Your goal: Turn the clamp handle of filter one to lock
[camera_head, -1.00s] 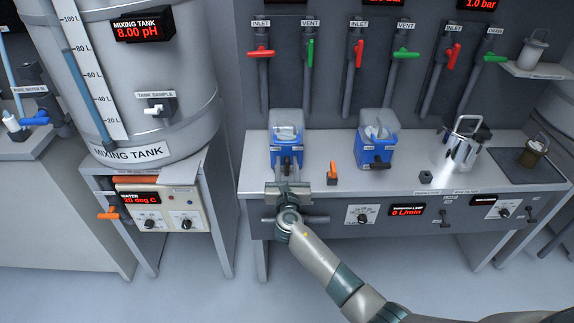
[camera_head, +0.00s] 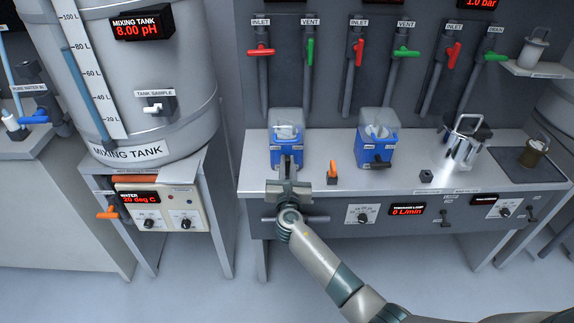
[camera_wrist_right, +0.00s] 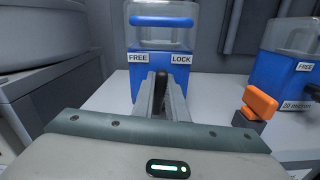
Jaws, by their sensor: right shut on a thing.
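Filter one (camera_head: 277,156) is a blue housing with a clear top at the left of the bench; it also shows in the right wrist view (camera_wrist_right: 141,80), with a FREE label on the left and a LOCK label on the right. Its black clamp handle (camera_wrist_right: 160,79) stands between my fingers, below and between the two labels. My right gripper (camera_head: 287,165), also seen in the right wrist view (camera_wrist_right: 161,98), is shut on this handle. The fingers hide part of the handle, so its exact angle is hard to tell. My left gripper is not in view.
An orange-handled valve (camera_head: 332,171) stands on the bench just right of my right gripper. A second blue filter (camera_head: 373,152) is further right, then a metal vessel (camera_head: 463,142). The mixing tank (camera_head: 150,80) stands at the left. Red and green valves line the back wall.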

